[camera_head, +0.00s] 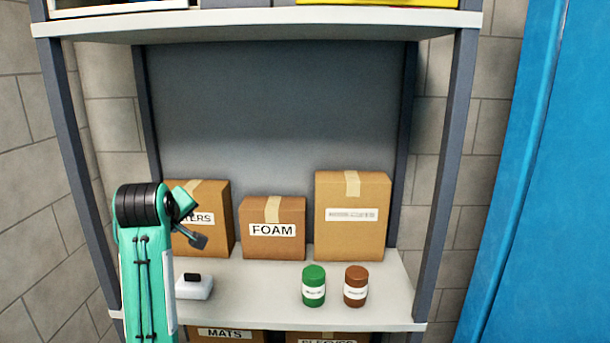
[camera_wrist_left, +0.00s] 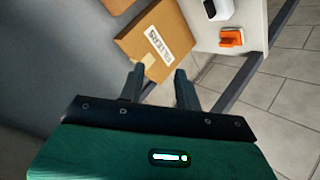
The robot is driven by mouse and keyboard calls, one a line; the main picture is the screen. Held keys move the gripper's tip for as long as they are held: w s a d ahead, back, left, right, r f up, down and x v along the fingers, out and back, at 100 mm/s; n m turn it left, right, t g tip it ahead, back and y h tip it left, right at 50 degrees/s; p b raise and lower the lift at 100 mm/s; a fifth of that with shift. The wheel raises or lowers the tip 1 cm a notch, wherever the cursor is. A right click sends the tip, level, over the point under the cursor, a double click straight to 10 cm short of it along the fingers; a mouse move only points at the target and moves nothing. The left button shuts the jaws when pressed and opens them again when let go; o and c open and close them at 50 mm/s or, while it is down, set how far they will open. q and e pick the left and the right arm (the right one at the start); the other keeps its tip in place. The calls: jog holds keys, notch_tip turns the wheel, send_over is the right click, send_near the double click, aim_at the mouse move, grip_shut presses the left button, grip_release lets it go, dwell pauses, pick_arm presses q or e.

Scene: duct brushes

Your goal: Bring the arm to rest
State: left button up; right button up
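My left arm (camera_head: 140,270), green with a black ribbed joint, rises at the left of the head view in front of the shelf. My left gripper (camera_head: 197,241) is partly hidden behind that joint and overlaps the carton with a label ending in "TERS" (camera_head: 219,220). In the left wrist view, the two dark fingers of the gripper (camera_wrist_left: 160,86) stand apart with nothing between them. The same carton (camera_wrist_left: 150,35) lies beyond the fingertips there. Whether they touch it is hard to tell. My right gripper is in neither view.
The shelf board (camera_head: 255,300) holds a FOAM carton (camera_head: 273,245), a taller carton (camera_head: 352,230), a green jar (camera_head: 313,287), a brown jar (camera_head: 356,287) and a white item with a black top (camera_head: 193,288). Posts (camera_head: 445,180) flank it. An orange item (camera_wrist_left: 231,38) shows in the wrist view.

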pick_arm(q)
jog(key=s+f+m+g, duration=0.25)
jog(key=s+f, duration=0.55)
jog(key=f, duration=0.6)
jog(key=s+f+m+g, duration=0.1)
jog(key=s+f+m, duration=0.2)
jog(key=s+f, duration=0.8)
jog(key=s+d+f+m+g+h, duration=0.1)
jog(key=s+f+m, duration=0.1)
jog(key=s+f, duration=0.45)
jog(key=s+d+f+m+g, duration=0.2)
jog(key=s+f, duration=0.1)
jog(key=s, duration=0.7)
jog(key=s+d+f+m+g+h, duration=0.15)
jog(key=s+f, duration=0.25)
jog(key=s, duration=0.4)
notch_tip(320, 180, down, 32)
jog(key=m, duration=0.1)
jog(key=s+a+f+g, duration=0.1)
jog(key=s+f, duration=0.8)
jog(key=s+a+f+g+y, duration=0.1)
jog(key=s+a+f, duration=0.1)
jog(key=s+f, duration=0.7)
jog(key=shift+s+a+f, duration=0.3)
jog(key=shift+s+f, duration=0.1)
jog(key=shift+s, duration=0.05)
